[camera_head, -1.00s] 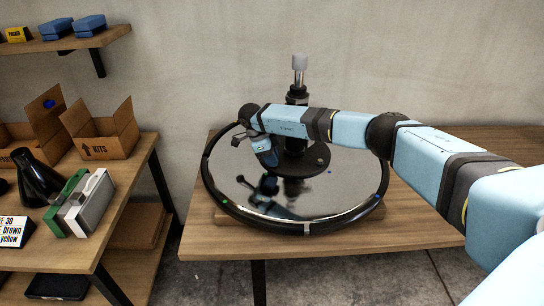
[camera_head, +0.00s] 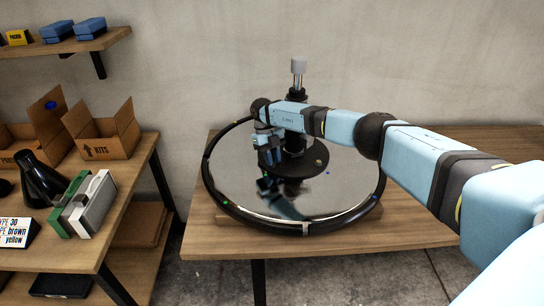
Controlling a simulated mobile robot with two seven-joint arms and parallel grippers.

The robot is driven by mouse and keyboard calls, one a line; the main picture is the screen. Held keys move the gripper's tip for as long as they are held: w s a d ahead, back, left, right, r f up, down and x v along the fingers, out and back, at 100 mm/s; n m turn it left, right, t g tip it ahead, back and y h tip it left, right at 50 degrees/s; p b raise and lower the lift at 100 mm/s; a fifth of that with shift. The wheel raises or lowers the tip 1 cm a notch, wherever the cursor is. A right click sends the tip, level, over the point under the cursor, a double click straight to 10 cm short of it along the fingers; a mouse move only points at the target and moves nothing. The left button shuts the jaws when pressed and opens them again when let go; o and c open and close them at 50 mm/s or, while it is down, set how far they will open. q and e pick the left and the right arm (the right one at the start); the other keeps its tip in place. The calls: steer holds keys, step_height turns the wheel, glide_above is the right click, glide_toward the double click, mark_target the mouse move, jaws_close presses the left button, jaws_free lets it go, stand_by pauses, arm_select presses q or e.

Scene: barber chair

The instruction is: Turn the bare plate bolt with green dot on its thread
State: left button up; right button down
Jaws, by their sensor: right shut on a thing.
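The round black plate (camera_head: 300,170) sits at the foot of the chair's column, on a mirror-like round base (camera_head: 235,175). My right gripper (camera_head: 270,160) points down at the plate's left front edge. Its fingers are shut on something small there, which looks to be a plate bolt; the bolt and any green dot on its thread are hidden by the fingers. Another bolt head (camera_head: 319,162) shows on the plate's right side. A green dot (camera_head: 224,202) is on the base's left front, apart from the gripper. My left gripper is not in view.
The chair column (camera_head: 297,78) stands upright behind my right arm. The base rests on a wooden table (camera_head: 420,231). On the left shelf stand an open KITS box (camera_head: 106,148), a black cone (camera_head: 38,180) and a green-and-white case (camera_head: 92,203).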

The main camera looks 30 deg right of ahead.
steer(key=shift+d+m+y+p, duration=0.1)
steer(key=shift+m+y+p, duration=0.4)
steer(key=shift+m, duration=1.1)
steer(key=c, duration=1)
jaws_free()
steer(key=v, duration=0.7)
steer(key=b+v, duration=0.1)
steer(key=v, duration=0.6)
steer(key=shift+s+d, duration=0.15)
steer(key=shift+s, duration=0.1)
